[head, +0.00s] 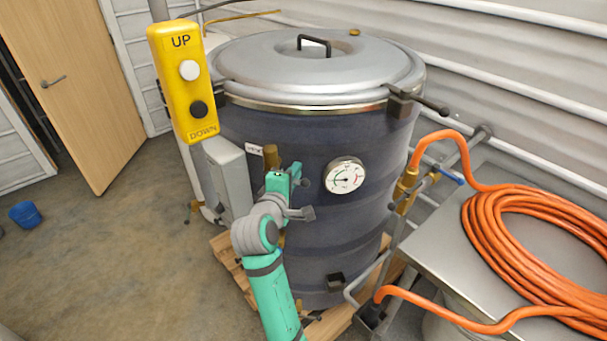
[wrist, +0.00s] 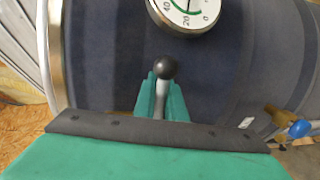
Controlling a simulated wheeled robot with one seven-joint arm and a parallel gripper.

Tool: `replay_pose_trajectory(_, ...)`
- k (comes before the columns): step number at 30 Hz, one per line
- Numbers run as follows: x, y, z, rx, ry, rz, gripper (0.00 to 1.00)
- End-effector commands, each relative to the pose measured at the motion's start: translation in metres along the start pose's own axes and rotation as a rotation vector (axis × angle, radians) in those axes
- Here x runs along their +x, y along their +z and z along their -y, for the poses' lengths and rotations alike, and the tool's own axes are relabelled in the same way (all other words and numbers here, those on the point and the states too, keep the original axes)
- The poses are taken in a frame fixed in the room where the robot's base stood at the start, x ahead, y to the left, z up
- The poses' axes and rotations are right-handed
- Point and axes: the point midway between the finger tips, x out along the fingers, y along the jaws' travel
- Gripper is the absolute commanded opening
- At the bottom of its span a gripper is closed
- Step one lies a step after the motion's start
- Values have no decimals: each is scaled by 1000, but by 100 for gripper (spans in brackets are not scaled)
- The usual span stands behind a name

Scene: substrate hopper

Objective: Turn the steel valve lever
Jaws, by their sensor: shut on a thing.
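The steel valve lever (wrist: 162,88) shows in the wrist view, with a round black knob (wrist: 166,67) at its end. My gripper (wrist: 161,98) is shut on the lever's shaft, one green finger on each side, and the knob stands out past the fingertips. In the head view my gripper (head: 296,172) is at the front of the dark drum (head: 300,235), left of the round dial gauge (head: 345,175). A brass fitting (head: 271,155) shows just above my gripper.
A grey box (head: 229,178) and a yellow UP/DOWN pendant (head: 183,85) are close on the left. An orange hose (head: 480,215) lies coiled on a metal table (head: 430,235) at right. A blue bucket (head: 25,214) stands on open floor at far left.

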Motion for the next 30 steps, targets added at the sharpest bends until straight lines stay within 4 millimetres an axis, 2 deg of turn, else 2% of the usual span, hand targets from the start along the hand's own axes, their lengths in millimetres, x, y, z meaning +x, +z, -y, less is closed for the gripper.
replay_pose_trajectory(11, -1, -2, 0, -5, 1, -3, 0)
replay_pose_trajectory(12, -1, -2, 0, -5, 1, -3, 20)
replay_pose_trajectory(13, -1, -2, 0, -5, 1, -3, 27)
replay_pose_trajectory(14, -1, -2, 0, -5, 1, -3, 29)
replay_pose_trajectory(24, -3, -1, -1, -3, 2, -1, 29)
replay_pose_trajectory(30, -28, -1, 0, -1, 2, -3, 29)
